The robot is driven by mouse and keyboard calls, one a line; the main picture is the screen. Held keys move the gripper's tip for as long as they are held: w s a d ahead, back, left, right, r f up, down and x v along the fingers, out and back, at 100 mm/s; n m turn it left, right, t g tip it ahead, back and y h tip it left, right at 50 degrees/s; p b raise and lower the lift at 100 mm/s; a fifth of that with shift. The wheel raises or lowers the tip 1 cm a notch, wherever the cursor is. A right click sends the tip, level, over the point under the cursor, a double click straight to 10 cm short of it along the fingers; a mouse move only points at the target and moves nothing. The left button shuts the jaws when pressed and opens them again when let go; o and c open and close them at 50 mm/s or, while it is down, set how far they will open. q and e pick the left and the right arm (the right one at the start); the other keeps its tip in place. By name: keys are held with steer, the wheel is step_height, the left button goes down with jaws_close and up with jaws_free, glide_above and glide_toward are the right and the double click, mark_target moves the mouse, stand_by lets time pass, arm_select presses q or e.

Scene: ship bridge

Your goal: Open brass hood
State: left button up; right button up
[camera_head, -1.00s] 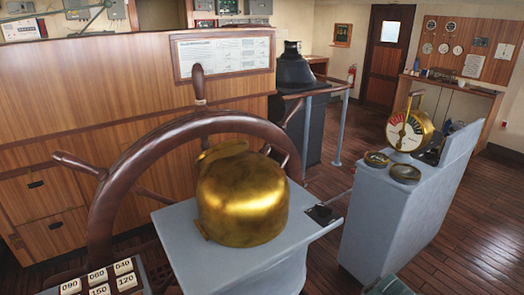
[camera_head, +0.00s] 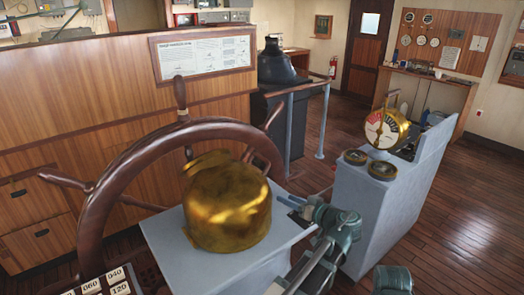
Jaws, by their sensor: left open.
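The brass hood (camera_head: 228,212) is a rounded golden dome. It sits on a grey pedestal (camera_head: 185,262) in front of the ship's wheel and looks closed, with its underside hidden. My left gripper (camera_head: 287,206) is just right of the hood, by the pedestal's right edge. Its dark fingers point left toward the hood, are open, and hold nothing that I can see. A small gap seems to separate them from the hood. My right gripper is not in view.
The large wooden wheel (camera_head: 100,195) curves closely behind and left of the hood. A grey console (camera_head: 375,215) with a brass telegraph dial (camera_head: 385,129) stands to the right. Number blocks (camera_head: 117,277) lie at the lower left. Wooden floor is free at the far right.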

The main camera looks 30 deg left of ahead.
mark_target(266, 161)
arm_select(q)
step_height(266, 161, up, 7)
steer(key=w+a+n+t+y, duration=0.1)
steer(key=w+a+n+y, duration=0.1)
steer(key=w, duration=0.1)
steer(key=x, duration=1.3)
steer(key=shift+a+r+p, duration=0.15)
steer(key=shift+a+p, duration=0.1)
steer(key=shift+p, duration=0.15)
jaws_close()
stand_by(0.6)
